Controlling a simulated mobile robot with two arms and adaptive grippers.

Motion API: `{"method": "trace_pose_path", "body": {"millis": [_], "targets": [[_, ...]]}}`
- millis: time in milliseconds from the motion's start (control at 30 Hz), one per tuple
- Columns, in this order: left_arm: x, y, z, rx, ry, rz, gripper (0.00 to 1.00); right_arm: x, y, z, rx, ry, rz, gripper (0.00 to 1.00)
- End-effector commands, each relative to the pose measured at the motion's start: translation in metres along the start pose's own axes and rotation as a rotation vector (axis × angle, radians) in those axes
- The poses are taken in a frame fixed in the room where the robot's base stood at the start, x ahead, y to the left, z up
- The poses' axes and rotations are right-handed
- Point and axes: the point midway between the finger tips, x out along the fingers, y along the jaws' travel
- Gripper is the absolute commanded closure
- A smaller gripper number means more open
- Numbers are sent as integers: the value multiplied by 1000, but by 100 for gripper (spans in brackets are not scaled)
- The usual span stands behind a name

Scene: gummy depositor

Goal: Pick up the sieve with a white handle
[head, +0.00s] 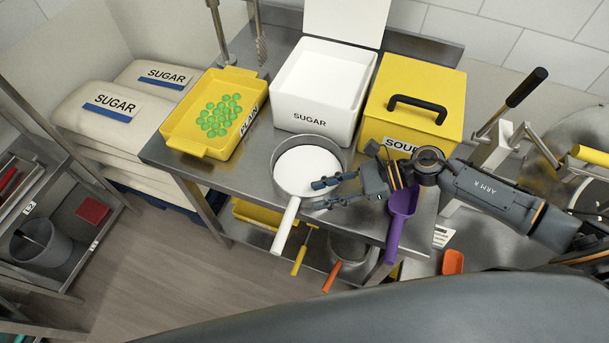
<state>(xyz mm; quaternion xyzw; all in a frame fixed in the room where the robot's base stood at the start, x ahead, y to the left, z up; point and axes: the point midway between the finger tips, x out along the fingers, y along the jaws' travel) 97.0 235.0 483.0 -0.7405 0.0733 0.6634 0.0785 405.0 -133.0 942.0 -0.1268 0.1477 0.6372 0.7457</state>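The sieve with a white handle (285,226) sits at the front of the steel table (256,165). It has a round grey metal rim and a white inside; I cannot tell if that is mesh or contents. Its handle points toward me, past the table's front edge. My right gripper (316,194) comes in from the right at the sieve's near right side. Its two fingers are apart with nothing visible between them, and the fingertips overlap the rim in the picture. I cannot tell if they touch it. My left gripper is not in view.
Behind the sieve stand a white SUGAR bin (321,88), a yellow tray (186,112) of green gummies and a yellow lidded box (428,85) labelled SOUR. A purple scoop (400,215) is beside my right gripper. Sugar sacks (93,122) lie left; a shelf holds utensils below.

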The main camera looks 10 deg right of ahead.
Motion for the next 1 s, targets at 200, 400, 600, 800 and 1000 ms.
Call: {"method": "trace_pose_path", "body": {"millis": [200, 400, 600, 800, 1000], "targets": [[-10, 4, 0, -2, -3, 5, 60, 21, 0, 1, 1, 0, -1, 66], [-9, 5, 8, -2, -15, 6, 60, 22, 0, -1, 0, 2, -1, 66], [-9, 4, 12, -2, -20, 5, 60, 22, 0, 0, 0, 1, -1, 100], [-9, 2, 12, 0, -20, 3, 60, 22, 0, 1, -1, -1, -1, 100], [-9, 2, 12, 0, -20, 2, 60, 22, 0, 1, -1, -1, -1, 100]]}}
